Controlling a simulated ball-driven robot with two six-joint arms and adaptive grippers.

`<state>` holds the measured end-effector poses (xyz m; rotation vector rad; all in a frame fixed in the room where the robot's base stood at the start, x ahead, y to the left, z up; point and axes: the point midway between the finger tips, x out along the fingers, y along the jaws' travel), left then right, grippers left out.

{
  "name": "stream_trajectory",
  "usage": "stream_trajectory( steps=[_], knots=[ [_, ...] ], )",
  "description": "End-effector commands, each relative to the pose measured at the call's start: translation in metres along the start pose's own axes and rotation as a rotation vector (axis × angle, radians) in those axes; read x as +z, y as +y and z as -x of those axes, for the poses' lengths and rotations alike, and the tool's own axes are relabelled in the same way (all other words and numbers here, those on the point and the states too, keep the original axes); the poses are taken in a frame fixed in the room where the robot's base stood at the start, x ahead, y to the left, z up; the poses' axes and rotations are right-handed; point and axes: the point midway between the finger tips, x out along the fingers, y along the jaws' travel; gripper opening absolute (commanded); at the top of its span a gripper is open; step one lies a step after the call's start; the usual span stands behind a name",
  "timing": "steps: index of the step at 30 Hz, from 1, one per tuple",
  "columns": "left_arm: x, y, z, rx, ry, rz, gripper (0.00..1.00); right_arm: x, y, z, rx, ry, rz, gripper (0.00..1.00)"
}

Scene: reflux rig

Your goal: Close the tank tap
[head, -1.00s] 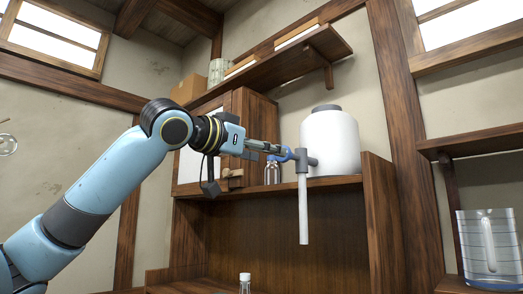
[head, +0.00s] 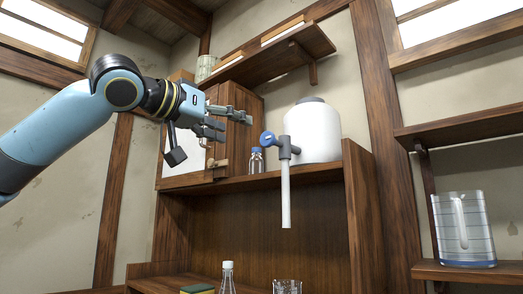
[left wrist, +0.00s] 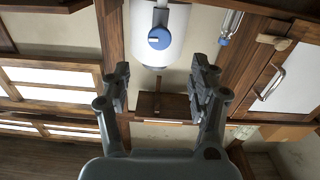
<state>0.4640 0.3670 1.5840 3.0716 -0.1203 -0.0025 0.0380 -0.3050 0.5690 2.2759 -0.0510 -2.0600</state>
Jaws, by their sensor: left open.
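The white tank (head: 318,132) with a grey lid stands on the wooden shelf. Its grey tap has a blue handle (head: 267,139) at the left end and a white spout tube (head: 286,195) hanging down over the shelf edge. The blue handle also shows in the left wrist view (left wrist: 159,38), as a round disc with a small pale mark. My left gripper (head: 219,122) is open and empty, to the left of the handle and a little above it, clear of it. In the left wrist view its two fingers (left wrist: 160,88) are spread apart below the handle. My right gripper is not in view.
A small blue-capped bottle (head: 257,161) stands left of the tap. A wooden cabinet (head: 243,101) is behind my gripper. A clear bottle (head: 228,280), a glass (head: 287,287) and a sponge (head: 198,289) are below. A pitcher (head: 463,229) stands at right.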

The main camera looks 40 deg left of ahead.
Motion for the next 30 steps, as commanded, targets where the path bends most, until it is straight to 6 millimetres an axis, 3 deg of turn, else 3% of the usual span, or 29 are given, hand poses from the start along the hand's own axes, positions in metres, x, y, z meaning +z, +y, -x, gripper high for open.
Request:
stream_trajectory(
  steps=[5,18,24,30],
  knots=[
    [-0.006,0.001,-0.014,0.006,0.001,0.007,0.61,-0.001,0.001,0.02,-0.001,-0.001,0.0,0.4],
    [-0.006,0.001,-0.076,0.004,0.0,0.007,0.61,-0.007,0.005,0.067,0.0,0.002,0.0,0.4],
    [-0.004,0.0,-0.099,0.001,0.002,0.003,0.61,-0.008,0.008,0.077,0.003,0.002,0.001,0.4],
    [-0.002,0.001,-0.107,0.001,0.001,0.0,0.61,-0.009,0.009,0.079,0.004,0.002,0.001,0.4]
  ],
)
